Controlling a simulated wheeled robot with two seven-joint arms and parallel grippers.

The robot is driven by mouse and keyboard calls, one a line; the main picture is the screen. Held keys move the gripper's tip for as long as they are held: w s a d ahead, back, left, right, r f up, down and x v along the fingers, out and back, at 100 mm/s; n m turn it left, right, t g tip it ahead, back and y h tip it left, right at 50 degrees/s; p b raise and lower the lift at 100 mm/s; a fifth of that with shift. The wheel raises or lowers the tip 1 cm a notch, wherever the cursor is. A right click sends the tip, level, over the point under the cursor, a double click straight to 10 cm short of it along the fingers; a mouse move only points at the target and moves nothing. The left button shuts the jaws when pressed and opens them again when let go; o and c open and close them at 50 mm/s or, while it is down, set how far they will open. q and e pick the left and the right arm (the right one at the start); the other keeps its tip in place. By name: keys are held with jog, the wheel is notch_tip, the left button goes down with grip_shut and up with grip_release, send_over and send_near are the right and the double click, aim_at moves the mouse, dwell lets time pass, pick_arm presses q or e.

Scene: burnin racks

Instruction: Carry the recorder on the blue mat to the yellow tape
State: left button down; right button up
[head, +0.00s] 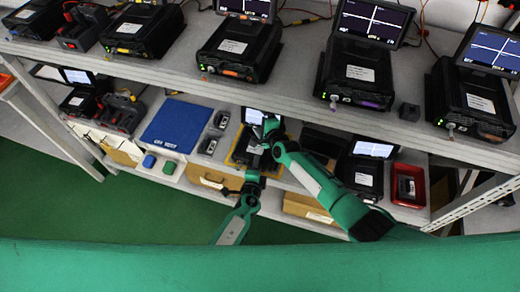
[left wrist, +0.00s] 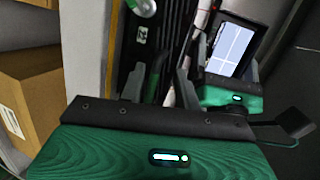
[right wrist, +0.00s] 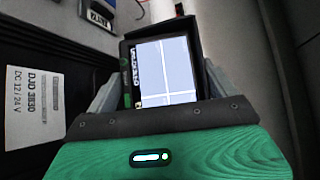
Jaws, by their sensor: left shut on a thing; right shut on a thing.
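The recorder (head: 245,148), a black box with a raised lit screen (head: 254,117), is over the yellow tape outline (head: 231,158) on the lower shelf. I cannot tell whether it touches the shelf. My left gripper (head: 254,172) is shut on its near side; my right gripper (head: 270,130) is shut on it near the screen. The arms hide part of it. The blue mat (head: 178,125), to the left, is bare. The left wrist view shows the recorder body (left wrist: 133,50) beside a yellow tape strip (left wrist: 115,40). The right wrist view shows the screen (right wrist: 165,72).
Small meters (head: 208,146) stand between mat and tape. A dark box (head: 322,141) and another recorder (head: 362,170) are to the right, with a red tray (head: 408,187) beyond. The upper shelf (head: 300,75) overhangs the back. Cardboard boxes (head: 215,180) sit below.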

pick_arm(q)
jog(key=shift+w+b, duration=0.3)
jog(key=shift+w, duration=0.05)
pick_arm(e)
jog(key=shift+s+a+f, duration=0.2)
jog(key=shift+f, duration=0.3)
pick_arm(q)
jog(key=c, duration=1.3)
grip_release()
jog(key=shift+s+f, duration=0.1)
jog(key=shift+c, duration=0.2)
pick_arm(e)
jog(key=o, duration=1.7)
jog(key=shift+f, duration=0.2)
pick_arm(q)
jog(key=o, duration=0.3)
jog(key=shift+s, duration=0.1)
pick_arm(e)
jog(key=shift+o, duration=0.6)
jog(key=shift+s+d+r, duration=0.1)
jog(key=shift+r, duration=0.05)
pick_arm(q)
jog(key=shift+s, duration=0.1)
pick_arm(e)
jog(key=shift+r, duration=0.1)
pick_arm(q)
jog(key=shift+f, duration=0.1)
